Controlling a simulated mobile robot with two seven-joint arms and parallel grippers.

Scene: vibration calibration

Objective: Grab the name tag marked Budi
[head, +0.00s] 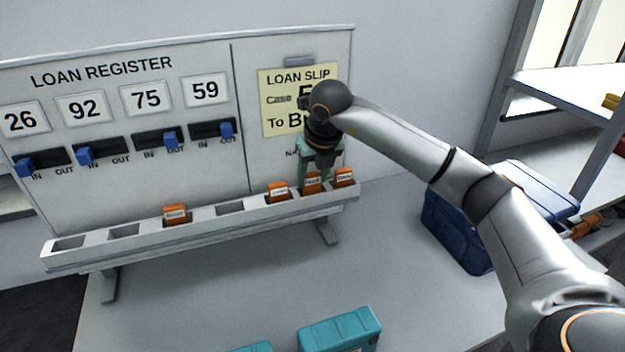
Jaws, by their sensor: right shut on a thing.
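Several orange name tags stand in a grey slotted rail below the board: one (175,215) alone towards the left, and at the right end a left tag (277,192), a middle tag (312,187) and a right tag (344,178). Their printed names are too small to read for sure. My right gripper (313,178) comes down from above, shut on the middle tag of the right-hand group, which is still at its slot. The loan slip (272,90) is partly hidden by my arm; its lower line reads "To B…". My left gripper is out of view.
The loan register board (140,90) carries numbers 26, 92, 75 and 59 above blue IN/OUT sliders. The rail (90,250) also has empty slots. A dark blue case (455,230) lies right; a teal case (340,330) is at the front. The table between is clear.

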